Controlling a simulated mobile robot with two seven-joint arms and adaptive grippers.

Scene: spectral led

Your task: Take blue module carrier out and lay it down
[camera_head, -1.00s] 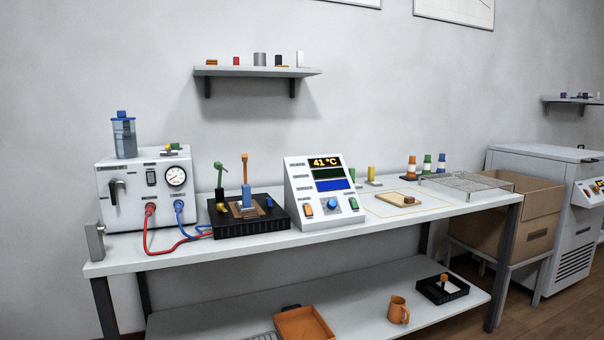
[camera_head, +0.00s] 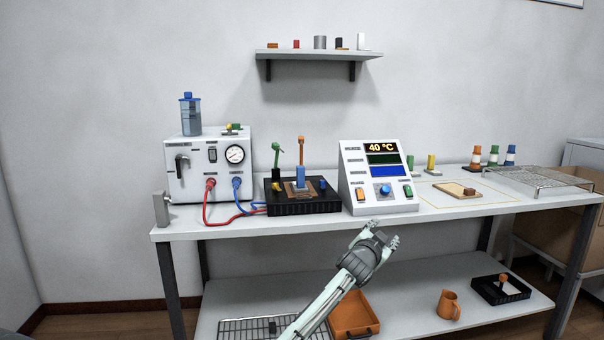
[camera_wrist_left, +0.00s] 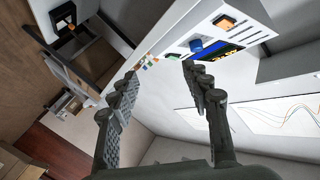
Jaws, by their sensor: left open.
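The blue module carrier (camera_head: 300,179) looks like the upright blue block on a copper-coloured plate in the black fixture (camera_head: 305,208). A raised orange lever (camera_head: 301,148) stands just behind it, and a green-topped lever (camera_head: 276,155) stands to its left. My left gripper (camera_head: 384,233) is open and empty in front of the bench edge, below the control panel and to the right of the fixture. In the left wrist view its two fingers (camera_wrist_left: 160,75) are spread with nothing between them; the carrier is not recognisable there. My right gripper is not in view.
The control panel (camera_head: 380,178) reads 40 °C and stands right of the fixture. Red and blue hoses run from the white unit (camera_head: 209,170) at left. A board with a brown block (camera_head: 469,191) and a wire rack (camera_head: 540,180) lie farther right. The lower shelf holds an orange tray (camera_head: 354,315).

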